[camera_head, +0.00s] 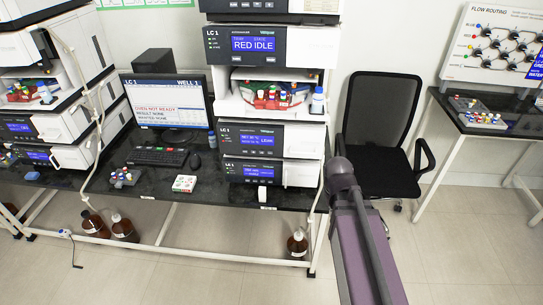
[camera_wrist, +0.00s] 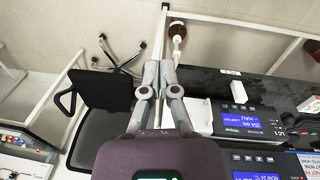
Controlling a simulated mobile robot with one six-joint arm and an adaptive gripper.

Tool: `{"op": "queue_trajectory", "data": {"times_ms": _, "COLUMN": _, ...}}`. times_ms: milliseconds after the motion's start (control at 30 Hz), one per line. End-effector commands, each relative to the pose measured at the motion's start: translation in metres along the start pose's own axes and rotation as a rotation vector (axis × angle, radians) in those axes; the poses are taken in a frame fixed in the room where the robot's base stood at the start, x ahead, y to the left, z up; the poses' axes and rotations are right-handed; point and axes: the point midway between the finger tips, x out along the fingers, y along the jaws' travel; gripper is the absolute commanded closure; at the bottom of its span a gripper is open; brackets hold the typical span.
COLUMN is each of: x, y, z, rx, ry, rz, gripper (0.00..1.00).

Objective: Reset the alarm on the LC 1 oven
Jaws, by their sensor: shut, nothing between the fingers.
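The LC 1 stack stands at the middle of the head view. Its oven (camera_head: 256,140) is a dark-fronted unit with a blue display that seems to read SET, a temperature and LEAK. In the wrist view the oven (camera_wrist: 256,160) is partly cut off at the bottom, its display tilted and showing NOW and a temperature. The monitor (camera_head: 165,100) reads OVEN NOT READY. My gripper (camera_wrist: 162,62) is shut and empty in the wrist view, to the left of the stack and apart from it. In the head view only my arm shows, right of the stack; the gripper is not distinguishable.
Below the oven sits another unit (camera_head: 254,171) with a blue display. Above are a bottle tray (camera_head: 270,98) and a unit reading RED IDLE (camera_head: 262,46). A black chair (camera_head: 378,130) stands right of the bench. A keyboard (camera_head: 157,156) and a small white box (camera_head: 184,183) lie left.

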Motion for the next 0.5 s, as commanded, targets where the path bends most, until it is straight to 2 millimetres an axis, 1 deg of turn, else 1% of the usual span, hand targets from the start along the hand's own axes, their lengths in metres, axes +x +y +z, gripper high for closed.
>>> {"op": "queue_trajectory", "data": {"times_ms": 33, "x": 0.009, "y": -0.006, "z": -0.012, "rx": -0.035, "ry": 0.014, "rz": 0.032, "gripper": 1.00}}
{"op": "queue_trajectory", "data": {"times_ms": 167, "x": 0.019, "y": -0.020, "z": -0.040, "rx": -0.138, "ry": 0.055, "rz": 0.138, "gripper": 1.00}}
{"op": "queue_trajectory", "data": {"times_ms": 267, "x": 0.026, "y": -0.035, "z": -0.064, "rx": -0.233, "ry": 0.095, "rz": 0.233, "gripper": 1.00}}
{"op": "queue_trajectory", "data": {"times_ms": 367, "x": 0.030, "y": -0.054, "z": -0.089, "rx": -0.334, "ry": 0.137, "rz": 0.332, "gripper": 1.00}}
{"op": "queue_trajectory", "data": {"times_ms": 500, "x": 0.032, "y": -0.086, "z": -0.123, "rx": -0.476, "ry": 0.199, "rz": 0.470, "gripper": 1.00}}
